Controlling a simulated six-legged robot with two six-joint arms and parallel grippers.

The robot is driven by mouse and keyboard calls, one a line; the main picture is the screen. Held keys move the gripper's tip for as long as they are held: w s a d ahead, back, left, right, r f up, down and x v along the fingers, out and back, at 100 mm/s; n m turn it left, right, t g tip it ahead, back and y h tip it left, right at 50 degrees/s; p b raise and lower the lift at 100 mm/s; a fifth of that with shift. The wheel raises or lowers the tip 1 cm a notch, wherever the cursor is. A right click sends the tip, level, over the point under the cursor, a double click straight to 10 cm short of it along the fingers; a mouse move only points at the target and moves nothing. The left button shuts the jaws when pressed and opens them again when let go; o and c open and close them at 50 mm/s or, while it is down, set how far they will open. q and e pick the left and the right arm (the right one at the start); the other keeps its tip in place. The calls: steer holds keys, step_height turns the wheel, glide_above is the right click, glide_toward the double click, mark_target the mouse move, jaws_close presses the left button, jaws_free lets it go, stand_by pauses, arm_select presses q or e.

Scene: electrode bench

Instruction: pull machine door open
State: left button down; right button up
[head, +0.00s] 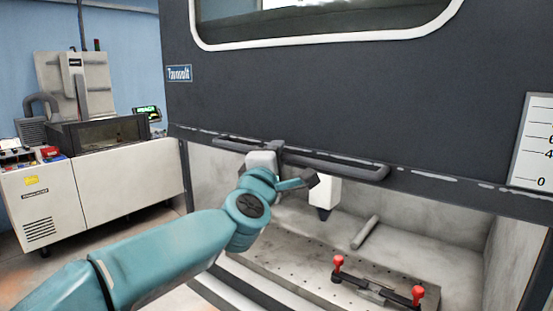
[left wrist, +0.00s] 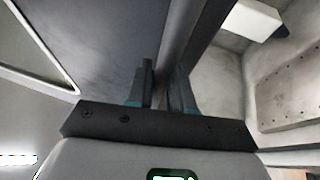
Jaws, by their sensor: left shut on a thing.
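The machine door (head: 300,85) is a large dark grey panel with a white-framed window. Its lower edge stands above the machine's lit inside, so the lower opening shows. A dark grey bar handle (head: 340,165) runs along that lower edge. My left gripper (head: 278,147), on its teal arm, is at the left part of the handle and shut on it. In the left wrist view the two fingers (left wrist: 164,90) sit either side of the handle bar (left wrist: 178,45). The fingertips are partly hidden in the head view. My right gripper is not in view.
Inside the machine are a white tool head (head: 325,191), a perforated bed (head: 300,262), a loose grey bar (head: 365,232) and a clamp with red knobs (head: 378,288). A white scale plate (head: 535,140) is at right. Another bench machine (head: 95,185) stands at left.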

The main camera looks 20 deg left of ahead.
arm_select(q)
steer(key=shift+r, duration=0.35)
steer(key=c, duration=1.1)
jaws_free()
steer(key=shift+f, duration=0.1)
steer(key=shift+s+f, duration=0.1)
steer(key=shift+s, duration=0.2)
steer(key=s+f+b, duration=0.2)
steer(key=s+b, duration=0.2)
steer(key=s, duration=1.1)
steer(key=shift+s+d+f, duration=0.25)
steer(key=shift+d+f, duration=0.1)
steer(key=shift+d, duration=0.05)
